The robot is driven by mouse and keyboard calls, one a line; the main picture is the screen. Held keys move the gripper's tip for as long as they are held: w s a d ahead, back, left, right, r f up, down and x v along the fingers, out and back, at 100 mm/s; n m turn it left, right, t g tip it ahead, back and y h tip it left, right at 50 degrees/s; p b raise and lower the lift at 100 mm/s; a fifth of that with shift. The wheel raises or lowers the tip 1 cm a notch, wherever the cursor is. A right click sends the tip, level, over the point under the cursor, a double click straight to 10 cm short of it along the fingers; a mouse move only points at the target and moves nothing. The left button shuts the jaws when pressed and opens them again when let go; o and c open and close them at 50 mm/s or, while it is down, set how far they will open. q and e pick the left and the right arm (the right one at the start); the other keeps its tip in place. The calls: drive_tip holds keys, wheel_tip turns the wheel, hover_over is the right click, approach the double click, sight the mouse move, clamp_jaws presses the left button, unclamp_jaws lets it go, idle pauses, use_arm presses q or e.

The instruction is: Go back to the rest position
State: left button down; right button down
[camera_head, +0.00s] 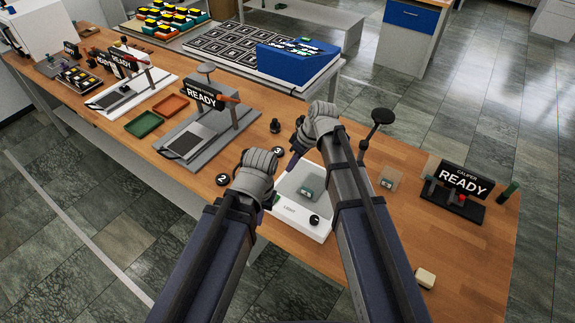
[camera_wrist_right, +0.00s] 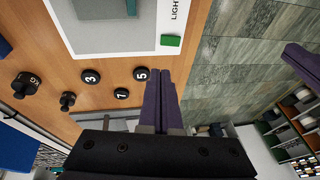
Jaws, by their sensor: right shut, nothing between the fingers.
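My right gripper (camera_wrist_right: 158,85) is shut and empty in the right wrist view, its purple fingers together. It is over the table edge beside a white light box (camera_wrist_right: 70,22), close to a black disc marked 5 (camera_wrist_right: 140,73). In the head view my right wrist hides most of the right gripper (camera_head: 294,160). My left gripper (camera_head: 268,200) is at the left side of the light box (camera_head: 297,227). Its fingers are mostly hidden behind my left wrist, so its opening does not show. No object shows in either gripper.
A grey press marked READY (camera_head: 203,99) stands left of my arms. A caliper station (camera_head: 460,183) and a black-topped post (camera_head: 382,116) stand to the right. Black weights (camera_head: 222,179) lie near the front edge. A blue box (camera_head: 297,62) stands behind. Bare wood shows at right.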

drive_tip(key=shift+d+r, duration=0.1)
drive_tip(key=shift+s, duration=0.1)
drive_tip(key=s+f+m+h+b, duration=0.2)
drive_tip(key=s+f+m+b, duration=0.1)
drive_tip(key=s, duration=0.5)
drive_tip(key=s+d+f+m+h+b, duration=0.1)
drive_tip(key=s+f+m+h+b, duration=0.2)
drive_tip(key=s, duration=0.6)
wheel_tip(320, 180, down, 2)
drive_tip(key=shift+s+d+g+b, duration=0.2)
drive_tip(key=shift+d+g+b, duration=0.05)
drive_tip(key=shift+g+b, duration=0.2)
